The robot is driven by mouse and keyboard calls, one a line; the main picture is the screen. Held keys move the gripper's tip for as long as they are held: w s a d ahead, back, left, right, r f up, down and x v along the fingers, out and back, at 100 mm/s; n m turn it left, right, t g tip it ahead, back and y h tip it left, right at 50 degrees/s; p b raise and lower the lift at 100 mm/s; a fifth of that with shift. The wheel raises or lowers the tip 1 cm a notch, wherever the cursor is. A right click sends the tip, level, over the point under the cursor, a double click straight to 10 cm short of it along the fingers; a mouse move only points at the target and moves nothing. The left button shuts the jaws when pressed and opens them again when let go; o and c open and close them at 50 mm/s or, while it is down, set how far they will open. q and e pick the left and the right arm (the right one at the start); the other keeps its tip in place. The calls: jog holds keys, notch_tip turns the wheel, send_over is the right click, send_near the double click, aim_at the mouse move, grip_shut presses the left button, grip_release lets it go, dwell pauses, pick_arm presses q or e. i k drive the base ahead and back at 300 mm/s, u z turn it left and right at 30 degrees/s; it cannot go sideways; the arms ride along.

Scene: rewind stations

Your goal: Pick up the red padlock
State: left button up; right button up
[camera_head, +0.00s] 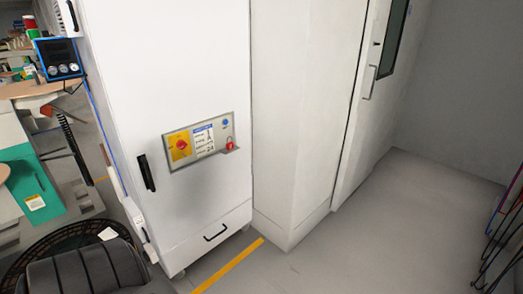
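The red padlock (230,144) is small and sits at the lower right corner of a grey panel (206,155) on the front of a tall white cabinet (160,60). It is too small to tell whether it hangs or rests on a ledge. A red rotary switch on a yellow plate (181,148) is at the panel's left, with a white and blue label (203,139) beside it. Neither of my grippers is in view.
The cabinet has a black handle (146,172) and a lower drawer handle (215,232). A black chair (85,272) stands at the lower left. A white door (372,90) is to the right.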

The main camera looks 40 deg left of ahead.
aim_at(230, 146)
jog(key=z, duration=0.1)
jog(key=i, duration=2.55)
jog(key=u, duration=1.55)
jog(key=i, duration=0.95)
jog(key=u, duration=0.9)
